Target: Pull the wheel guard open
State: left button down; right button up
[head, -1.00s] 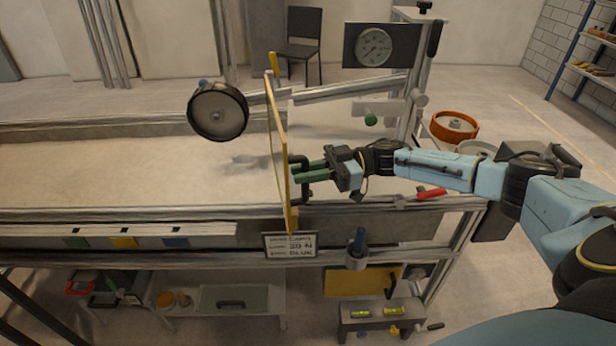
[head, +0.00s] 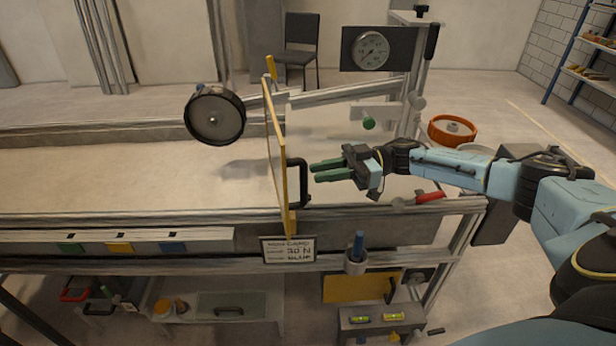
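The wheel guard (head: 275,150) is a yellow-framed panel, seen nearly edge-on, standing across the sandbed to the right of the black wheel (head: 215,115). Its black D-shaped handle (head: 304,183) sticks out from its right face. My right gripper (head: 312,173) is just right of the handle, its green fingers pointing left at it. The fingers look parted with nothing between them, and a small gap separates the tips from the handle. My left gripper is out of view.
The pale sandbed (head: 120,180) extends left. A dial gauge (head: 370,48) stands behind, with a green knob (head: 368,123) below it. A red-handled lever (head: 429,196) is on the front rail below my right forearm. A sign (head: 287,249) hangs at the front.

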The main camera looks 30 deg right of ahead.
jog(key=b+v, duration=0.1)
jog(key=v, duration=0.8)
jog(key=shift+b, duration=0.4)
jog(key=shift+a, duration=0.1)
